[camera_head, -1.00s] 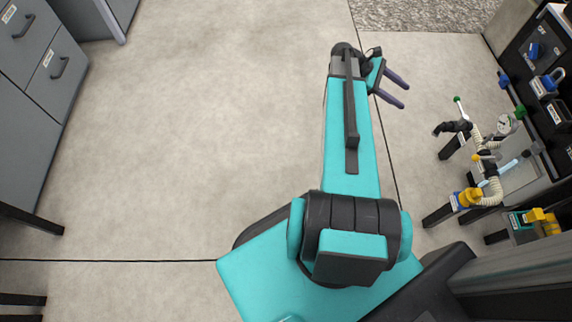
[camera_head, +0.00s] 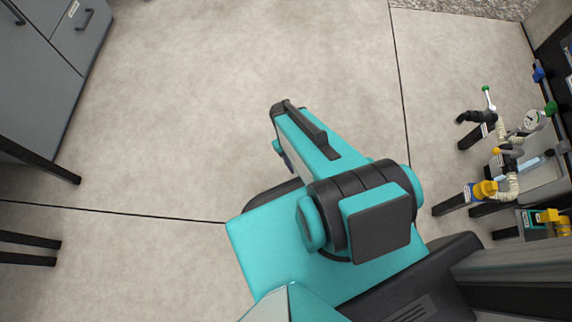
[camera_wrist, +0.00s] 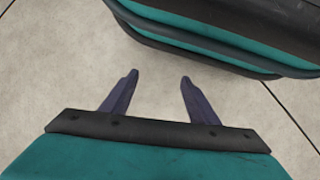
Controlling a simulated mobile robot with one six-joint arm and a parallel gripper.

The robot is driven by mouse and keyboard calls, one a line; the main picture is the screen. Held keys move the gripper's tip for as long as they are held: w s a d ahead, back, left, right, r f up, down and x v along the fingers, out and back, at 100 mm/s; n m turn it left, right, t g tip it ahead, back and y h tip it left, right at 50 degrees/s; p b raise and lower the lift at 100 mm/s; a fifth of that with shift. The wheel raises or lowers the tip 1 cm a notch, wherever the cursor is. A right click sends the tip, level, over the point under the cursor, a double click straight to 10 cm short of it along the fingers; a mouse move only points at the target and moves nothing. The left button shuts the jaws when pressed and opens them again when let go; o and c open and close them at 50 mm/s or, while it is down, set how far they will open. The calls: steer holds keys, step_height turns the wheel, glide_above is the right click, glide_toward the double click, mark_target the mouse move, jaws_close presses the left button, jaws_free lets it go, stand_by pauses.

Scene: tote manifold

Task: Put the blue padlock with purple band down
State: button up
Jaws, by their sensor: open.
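My gripper (camera_wrist: 158,77) is open and empty in the wrist view. Its two dark purple fingers stand apart over bare floor. In the head view it is mostly hidden behind my own teal arm, which is folded back over my base. I do not see a blue padlock with a purple band in either current view.
A pipe manifold with a gauge (camera_head: 535,120) and a yellow-and-blue valve (camera_head: 484,190) stands at the right. A dark panel is cut off at the right edge. A grey drawer cabinet (camera_head: 60,70) is at upper left. The concrete floor (camera_head: 230,60) between is clear.

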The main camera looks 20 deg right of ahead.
steer(key=s+a+f+m+y, duration=0.1)
steer(key=s+a+f, duration=0.1)
steer(key=s+a, duration=0.2)
steer(key=a, duration=0.3)
steer(key=shift+a+m, duration=0.25)
steer(key=shift+m, duration=0.05)
steer(key=shift+r, duration=0.1)
